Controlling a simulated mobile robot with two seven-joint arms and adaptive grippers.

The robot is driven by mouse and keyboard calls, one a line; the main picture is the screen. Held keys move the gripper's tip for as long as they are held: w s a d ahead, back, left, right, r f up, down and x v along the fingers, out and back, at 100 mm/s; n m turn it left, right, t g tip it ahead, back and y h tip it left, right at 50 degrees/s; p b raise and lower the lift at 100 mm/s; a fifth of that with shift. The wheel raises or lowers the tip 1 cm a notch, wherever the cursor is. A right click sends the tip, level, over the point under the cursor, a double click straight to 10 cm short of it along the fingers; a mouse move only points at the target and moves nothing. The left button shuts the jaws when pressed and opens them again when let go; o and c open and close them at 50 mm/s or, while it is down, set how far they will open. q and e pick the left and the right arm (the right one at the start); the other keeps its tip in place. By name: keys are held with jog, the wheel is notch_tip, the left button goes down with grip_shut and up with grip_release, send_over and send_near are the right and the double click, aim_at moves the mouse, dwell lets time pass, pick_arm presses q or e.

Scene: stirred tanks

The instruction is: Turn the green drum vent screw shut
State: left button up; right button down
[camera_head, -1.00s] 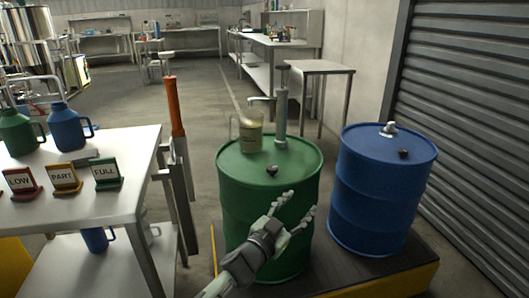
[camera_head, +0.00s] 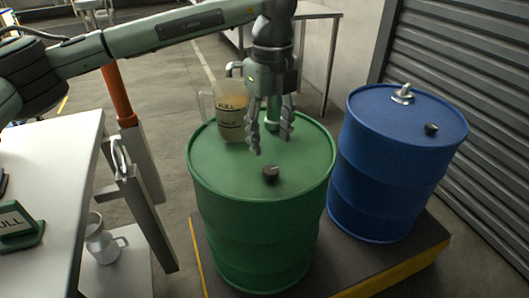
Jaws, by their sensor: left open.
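The green drum (camera_head: 255,225) stands upright on a low dark platform. Its vent screw is a small dark knob (camera_head: 271,174) on the near part of the lid. My left gripper (camera_head: 271,144) comes from the upper left and points down over the lid. Its fingers are open and empty, just behind and above the vent screw in the picture, apart from it. Whether the screw is fully seated cannot be told. The gripper partly hides the green drum's pump (camera_head: 273,120). My right gripper is not in view.
A labelled clear jug (camera_head: 231,120) stands at the lid's back left. A blue drum (camera_head: 390,165) with a silver fitting (camera_head: 403,94) and dark knob (camera_head: 431,129) stands to the right. A white table (camera_head: 50,170) and a grey post with orange top (camera_head: 119,95) are left.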

aim_at(271, 169)
pick_arm(q)
notch_tip(271, 169, down, 6)
jog(key=shift+s+f, duration=0.1)
jog(key=shift+s, duration=0.05)
jog(key=shift+d+f+p, duration=0.1)
jog(key=shift+f+p, duration=0.2)
jog(key=shift+f, duration=0.25)
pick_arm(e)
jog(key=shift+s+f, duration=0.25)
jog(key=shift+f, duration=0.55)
pick_arm(q)
jog(key=shift+c, duration=1.2)
jog(key=c, duration=0.9)
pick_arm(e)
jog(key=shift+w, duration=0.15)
